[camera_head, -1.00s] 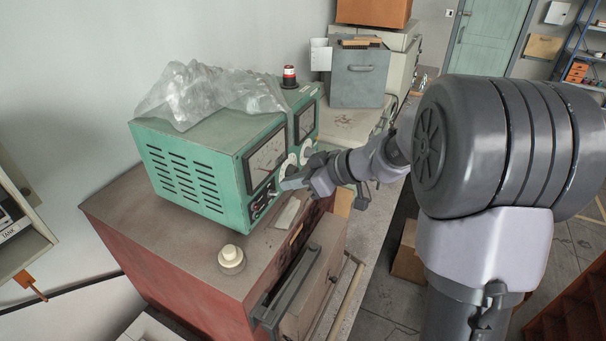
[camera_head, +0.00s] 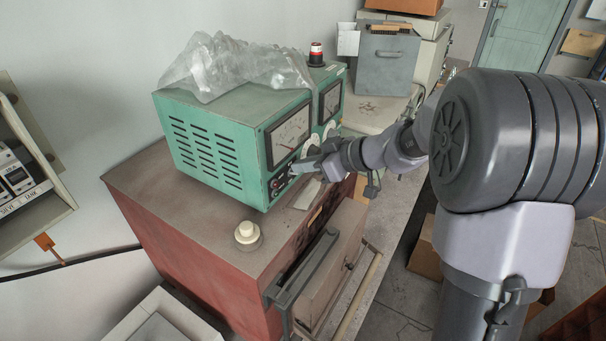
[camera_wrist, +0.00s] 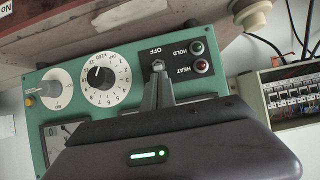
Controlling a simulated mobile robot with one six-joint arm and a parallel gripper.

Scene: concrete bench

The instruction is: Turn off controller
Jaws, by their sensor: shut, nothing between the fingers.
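The controller (camera_head: 222,140) is a green box with slotted side vents, meters and dials, standing on a red-brown cabinet. Its panel (camera_wrist: 130,75) fills the middle of the wrist view, turned upside down. A small metal toggle switch (camera_wrist: 158,66) sits below the OFF lettering in that picture. Next to it are a HOLD lamp (camera_wrist: 197,47), greenish, and a HEAT lamp (camera_wrist: 202,66), reddish. My gripper (camera_head: 302,166) is shut and empty at the lower front of the controller. In the wrist view its fingertips (camera_wrist: 158,88) are at the switch; contact cannot be told.
Crumpled clear plastic (camera_head: 228,65) and a red-topped beacon (camera_head: 316,54) sit on the controller. A cream knob (camera_head: 247,233) stands on the cabinet top (camera_head: 180,205). A breaker box (camera_wrist: 285,95) with wires is at the right of the wrist view.

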